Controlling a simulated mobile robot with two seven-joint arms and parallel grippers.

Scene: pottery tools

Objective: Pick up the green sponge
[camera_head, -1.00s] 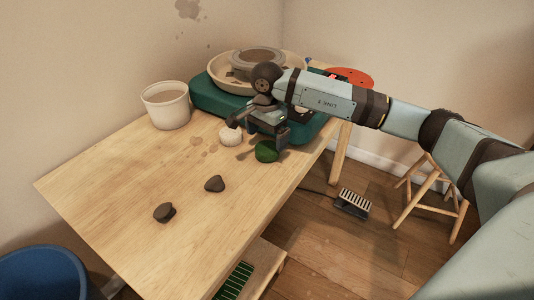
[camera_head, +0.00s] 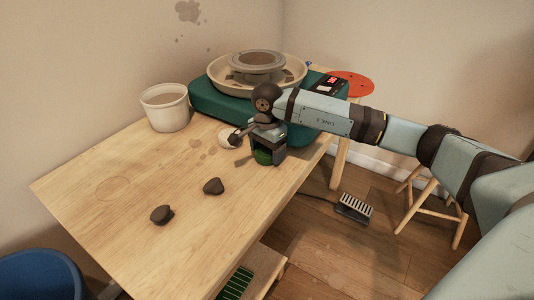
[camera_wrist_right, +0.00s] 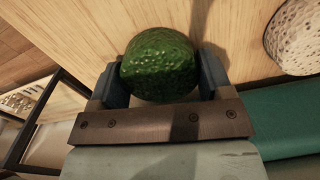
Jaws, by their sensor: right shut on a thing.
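The green sponge (camera_head: 263,157) is a small dark green, rounded, rough-surfaced piece near the right edge of the wooden table. My right gripper (camera_head: 266,155) is down over it, and its body hides part of the sponge in the head view. In the right wrist view the sponge (camera_wrist_right: 160,64) sits between the two fingers of the right gripper (camera_wrist_right: 159,78), which are shut on it. I cannot tell whether the sponge is clear of the table top. My left gripper is not in view.
A pale sponge (camera_head: 228,137) lies just left of the gripper. The green pottery wheel (camera_head: 222,102) stands behind. A white bucket (camera_head: 165,109) is at back left. Two dark lumps (camera_head: 162,214) (camera_head: 213,186) lie in front. The table's (camera_head: 110,177) left part is clear.

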